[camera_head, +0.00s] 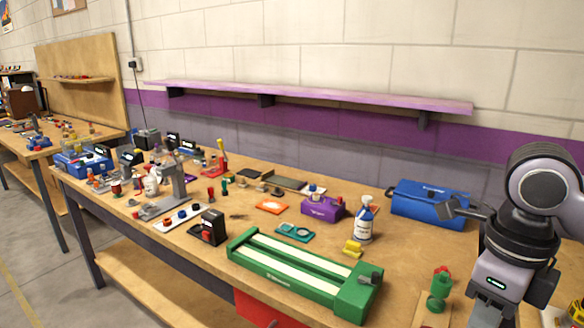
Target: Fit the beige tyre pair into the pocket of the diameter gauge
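A flat teal tray with round recesses (295,232) lies mid-bench, behind the green track; it may be the diameter gauge, but its markings are too small to read. I cannot make out the beige tyre pair with certainty; small dark and tan pieces (277,190) lie farther back. My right arm stands at the right edge. A dark grey end that appears to be my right gripper (452,208) shows in front of the blue toolbox; its finger opening is unclear. My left gripper is not in view.
A long green slot track (290,268) lies along the front edge. A spray bottle (364,220), purple box (322,208), blue toolbox (425,206), yellow block (352,248) and green stand (439,290) surround it. Bare bench shows right of the bottle. The left side is crowded.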

